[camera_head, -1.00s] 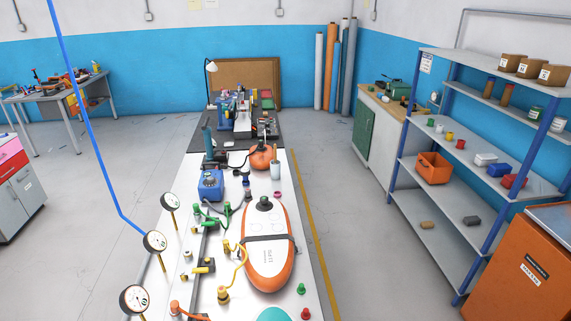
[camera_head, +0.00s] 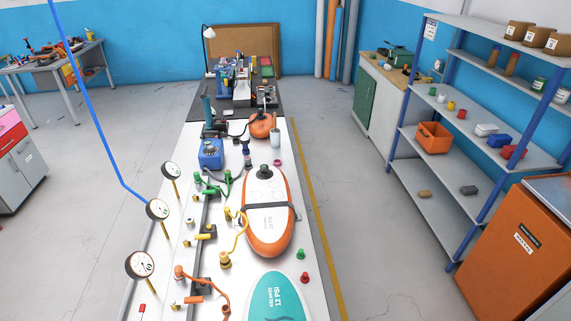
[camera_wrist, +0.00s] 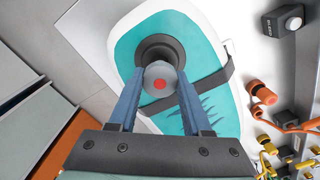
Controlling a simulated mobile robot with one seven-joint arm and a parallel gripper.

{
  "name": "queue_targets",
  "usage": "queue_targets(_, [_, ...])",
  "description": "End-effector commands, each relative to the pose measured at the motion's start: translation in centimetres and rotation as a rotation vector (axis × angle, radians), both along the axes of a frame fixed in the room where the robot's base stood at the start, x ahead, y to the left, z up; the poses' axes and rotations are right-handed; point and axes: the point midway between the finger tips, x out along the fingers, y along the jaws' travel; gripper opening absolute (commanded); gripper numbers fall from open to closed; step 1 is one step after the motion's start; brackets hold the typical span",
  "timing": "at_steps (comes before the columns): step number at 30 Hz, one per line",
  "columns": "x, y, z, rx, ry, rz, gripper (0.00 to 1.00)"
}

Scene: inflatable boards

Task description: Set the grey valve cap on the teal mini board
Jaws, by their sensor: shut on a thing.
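In the wrist view my gripper (camera_wrist: 160,72) has its two blue fingers on either side of the grey valve cap (camera_wrist: 172,76), a round grey piece with a red dot, and is shut on it. The cap shows in front of the dark round valve (camera_wrist: 158,45) on the teal mini board (camera_wrist: 127,55). I cannot tell whether the cap touches the valve, whose near part is hidden. A dark strap (camera_wrist: 215,82) crosses the board. In the head view the teal board (camera_head: 260,304) is cut off at the bottom edge, and my gripper does not show there.
An orange-and-white board (camera_head: 285,222) lies behind the teal one on the white bench. Gauges (camera_head: 158,209) and hose fittings (camera_head: 198,236) line the left side. Small green (camera_head: 301,254) and red (camera_head: 305,278) caps stand to the right. An orange cabinet (camera_head: 520,250) stands at the right.

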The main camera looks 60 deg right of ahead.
Motion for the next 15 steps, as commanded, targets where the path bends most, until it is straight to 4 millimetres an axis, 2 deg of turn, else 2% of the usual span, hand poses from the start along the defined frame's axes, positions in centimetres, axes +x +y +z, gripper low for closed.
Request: queue_targets(15, [0.01,0.02,-0.76,0.000,0.000,0.001,0.00])
